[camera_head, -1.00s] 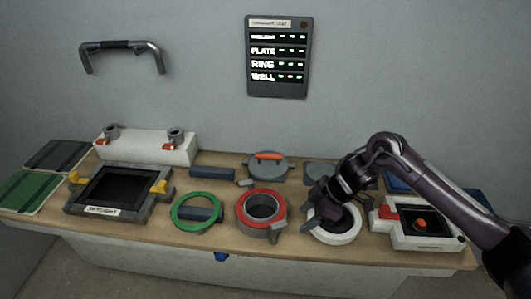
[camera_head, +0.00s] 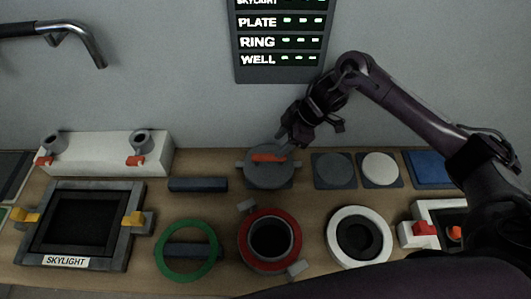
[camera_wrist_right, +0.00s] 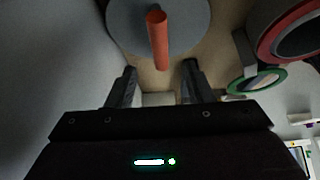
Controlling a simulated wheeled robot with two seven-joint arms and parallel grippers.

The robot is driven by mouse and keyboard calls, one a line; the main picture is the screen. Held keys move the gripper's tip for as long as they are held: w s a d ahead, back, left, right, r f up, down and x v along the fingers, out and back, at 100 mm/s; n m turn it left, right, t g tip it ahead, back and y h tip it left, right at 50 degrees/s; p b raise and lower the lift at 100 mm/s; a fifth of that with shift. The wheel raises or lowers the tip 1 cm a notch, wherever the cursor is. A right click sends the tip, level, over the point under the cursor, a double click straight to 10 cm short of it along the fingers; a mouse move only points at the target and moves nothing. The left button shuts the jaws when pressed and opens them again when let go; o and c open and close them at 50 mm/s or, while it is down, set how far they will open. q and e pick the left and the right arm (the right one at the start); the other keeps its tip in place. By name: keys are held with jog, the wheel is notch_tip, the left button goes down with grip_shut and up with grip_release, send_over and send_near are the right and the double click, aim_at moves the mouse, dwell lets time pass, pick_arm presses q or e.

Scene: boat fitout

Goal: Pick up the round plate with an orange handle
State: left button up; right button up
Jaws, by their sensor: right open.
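The round grey plate (camera_head: 269,176) lies at the back of the bench, with an orange handle (camera_head: 268,157) across its top. My right gripper (camera_head: 288,139) is just above and to the right of the handle in the head view. In the right wrist view the open fingers (camera_wrist_right: 160,82) are apart and empty, with the orange handle (camera_wrist_right: 158,40) beyond them, roughly in line with the gap. The plate (camera_wrist_right: 185,22) shows at the top of that view. My left gripper is not in view.
A red ring piece (camera_head: 244,226) stands in front of the plate, with a green ring (camera_head: 160,262) to its left and a white ring (camera_head: 334,225) to its right. Grey (camera_head: 334,169) and white (camera_head: 380,167) discs lie right of the plate. A dark bar (camera_head: 198,185) lies left.

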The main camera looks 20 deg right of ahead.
aim_at(270, 155)
jog(key=shift+a+f, duration=0.3)
jog(key=shift+f, duration=0.15)
jog(key=shift+s+a+f, duration=0.1)
jog(key=shift+a+f, duration=0.1)
jog(key=shift+f, duration=0.1)
jog(key=x, duration=0.1)
jog(key=p+x, duration=0.1)
jog(key=x, duration=0.2)
jog(key=shift+d+f+p, duration=0.15)
jog(key=shift+f+p, duration=0.2)
jog(key=shift+w+f, duration=0.1)
jog(key=shift+w, duration=0.15)
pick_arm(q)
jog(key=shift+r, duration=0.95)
pick_arm(e)
grip_shut()
